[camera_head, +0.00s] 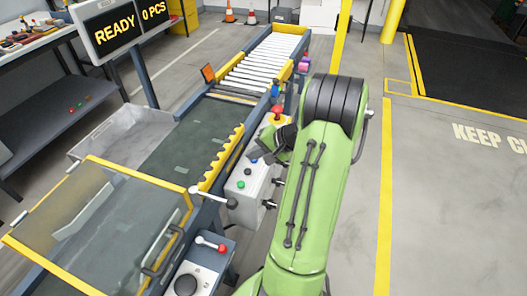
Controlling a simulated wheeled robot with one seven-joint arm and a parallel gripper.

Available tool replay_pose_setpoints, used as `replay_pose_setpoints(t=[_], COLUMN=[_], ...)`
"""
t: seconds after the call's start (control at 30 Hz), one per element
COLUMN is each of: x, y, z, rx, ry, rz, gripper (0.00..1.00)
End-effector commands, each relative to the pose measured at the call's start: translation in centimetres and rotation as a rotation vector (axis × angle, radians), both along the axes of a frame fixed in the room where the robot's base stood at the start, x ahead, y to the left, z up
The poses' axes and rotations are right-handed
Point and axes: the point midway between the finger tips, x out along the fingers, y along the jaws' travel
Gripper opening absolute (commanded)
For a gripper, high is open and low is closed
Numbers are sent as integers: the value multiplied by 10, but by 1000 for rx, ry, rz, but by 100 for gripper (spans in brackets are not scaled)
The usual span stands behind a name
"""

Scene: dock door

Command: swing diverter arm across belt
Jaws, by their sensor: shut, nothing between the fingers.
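A yellow toothed bar (222,160), which looks like the diverter arm, lies lengthwise along the right edge of the dark green belt (180,142), not across it. A pale lever with a round knob (213,197) sits near the bar's near end. My gripper (258,153) is shut and empty, above the grey control box (250,182) just right of the belt. It is apart from the toothed bar in the picture; its exact height over the box is hard to tell. My green arm hides part of the area to the right of the box.
A clear yellow-framed guard (97,222) covers the near belt. White rollers (265,62) continue at the far end. A red button (277,112) stands behind my gripper. A second lever box (203,262) is at the front. A sign (124,24) reads READY, 0 PCS. Floor at right is clear.

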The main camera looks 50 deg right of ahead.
Motion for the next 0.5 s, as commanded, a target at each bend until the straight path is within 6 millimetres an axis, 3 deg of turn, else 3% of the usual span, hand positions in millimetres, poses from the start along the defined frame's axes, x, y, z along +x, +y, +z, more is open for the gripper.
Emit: replay_pose_setpoints(t=[0.1, 0.3, 0.5], x=[19, 48, 55], y=[8, 17, 19], z=[-22, -18, -17], rx=[2, -2, -1], ry=[0, -2, 1], rz=[4, 3, -1], gripper=[0, 0, 0])
